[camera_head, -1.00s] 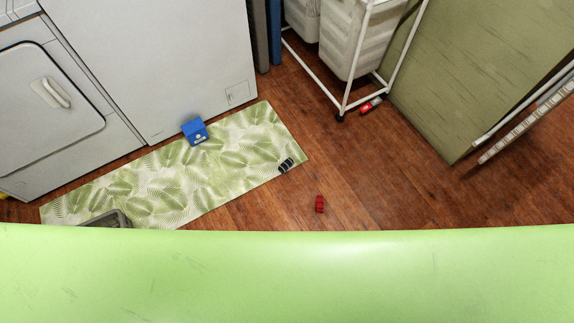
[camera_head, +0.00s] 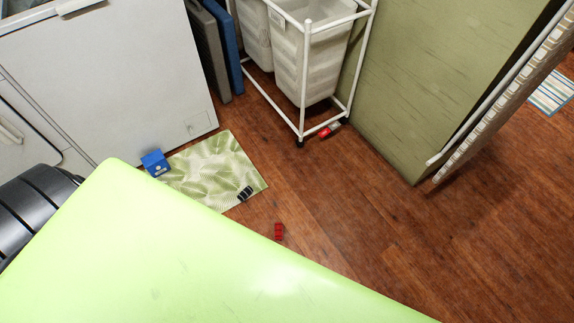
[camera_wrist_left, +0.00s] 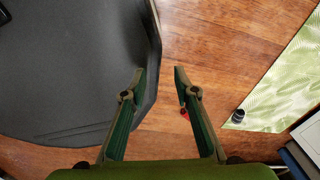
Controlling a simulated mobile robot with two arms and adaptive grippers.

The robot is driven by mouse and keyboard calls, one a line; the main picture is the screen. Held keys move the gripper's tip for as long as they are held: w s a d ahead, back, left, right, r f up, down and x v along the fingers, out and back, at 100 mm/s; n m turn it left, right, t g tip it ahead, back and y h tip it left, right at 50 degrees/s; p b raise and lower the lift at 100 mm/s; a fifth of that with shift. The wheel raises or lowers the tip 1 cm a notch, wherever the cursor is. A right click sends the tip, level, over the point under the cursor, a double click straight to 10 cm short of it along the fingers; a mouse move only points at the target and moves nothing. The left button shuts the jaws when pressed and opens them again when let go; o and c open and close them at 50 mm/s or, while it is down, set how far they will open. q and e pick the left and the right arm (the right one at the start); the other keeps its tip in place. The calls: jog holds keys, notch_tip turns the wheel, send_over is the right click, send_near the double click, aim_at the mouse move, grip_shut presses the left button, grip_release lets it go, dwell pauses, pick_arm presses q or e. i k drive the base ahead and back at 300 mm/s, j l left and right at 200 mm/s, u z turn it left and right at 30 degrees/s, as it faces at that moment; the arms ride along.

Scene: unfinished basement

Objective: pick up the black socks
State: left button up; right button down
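The black socks (camera_head: 245,194) are a small dark roll with pale bands on the right end of the leaf-patterned mat. They also show in the left wrist view (camera_wrist_left: 238,116), at the mat's edge, right of my left gripper. In the head view the gripper itself is hidden. My right gripper is in neither view.
A red object (camera_head: 278,231) lies on the wood floor near the socks. A blue box (camera_head: 155,163) sits by the white appliance (camera_head: 120,80). A wheeled laundry hamper (camera_head: 300,60) and a green cabinet (camera_head: 420,80) stand behind.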

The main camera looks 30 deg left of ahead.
aim_at(248, 191)
jog(key=i+l+z, duration=0.25)
jog(key=i+l, duration=0.5)
jog(key=i+u, duration=0.25)
jog(key=u, duration=0.15)
jog(key=i+u, duration=0.35)
jog(key=i+l+u, duration=0.1)
jog(key=u, duration=0.3)
jog(key=i+l+u, duration=0.2)
jog(key=u, duration=0.15)
jog(key=i, duration=0.1)
